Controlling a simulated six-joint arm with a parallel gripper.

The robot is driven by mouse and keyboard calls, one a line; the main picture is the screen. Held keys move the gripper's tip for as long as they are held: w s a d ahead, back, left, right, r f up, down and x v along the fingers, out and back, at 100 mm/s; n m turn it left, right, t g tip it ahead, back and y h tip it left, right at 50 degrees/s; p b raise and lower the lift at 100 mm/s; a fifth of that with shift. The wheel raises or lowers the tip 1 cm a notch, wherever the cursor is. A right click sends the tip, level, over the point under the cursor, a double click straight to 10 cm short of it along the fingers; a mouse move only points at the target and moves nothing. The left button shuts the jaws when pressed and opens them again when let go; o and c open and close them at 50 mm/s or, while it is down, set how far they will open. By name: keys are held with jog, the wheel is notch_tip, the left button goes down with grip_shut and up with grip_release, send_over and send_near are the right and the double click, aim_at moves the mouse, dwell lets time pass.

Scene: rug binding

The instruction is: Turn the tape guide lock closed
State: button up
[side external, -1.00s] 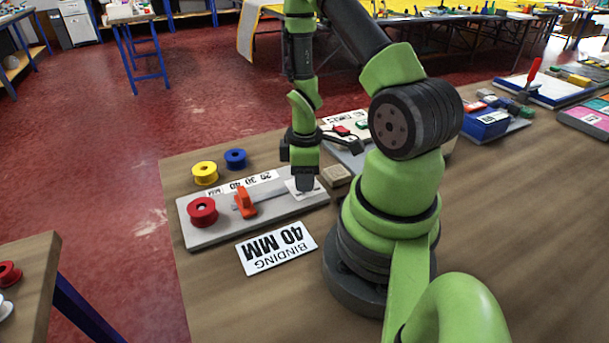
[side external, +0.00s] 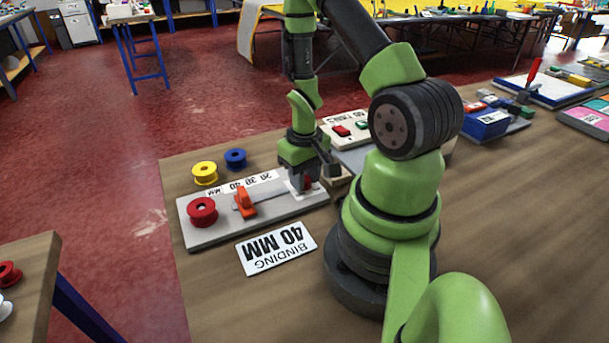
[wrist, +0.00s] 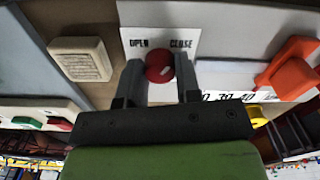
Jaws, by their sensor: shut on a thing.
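The tape guide lock shows as a round red knob (wrist: 160,67) on a white plate (wrist: 150,17) marked OPEN and CLOSE. In the wrist view the knob sits below and between the two words. My gripper (wrist: 160,75) is shut on the knob, one finger on each side. In the side view my gripper (side external: 303,184) points down at the right end of the grey guide board (side external: 205,238), and a bit of red shows at its fingers. The orange tape guide (side external: 244,203) stands on the board, left of my gripper. I cannot tell which word the lock is turned to.
A red spool (side external: 202,211) stands on the board's left end. Yellow (side external: 205,172) and blue (side external: 235,158) spools stand behind it. A "BINDING 40 MM" card (side external: 277,248) lies in front. A beige block (wrist: 80,59) is close beside the lock plate.

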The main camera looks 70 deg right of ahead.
jog(key=shift+m, duration=1.1)
jog(key=o, duration=0.9)
jog(key=shift+r, duration=0.1)
notch_tip(320, 180, up, 10)
jog(key=shift+f, duration=0.1)
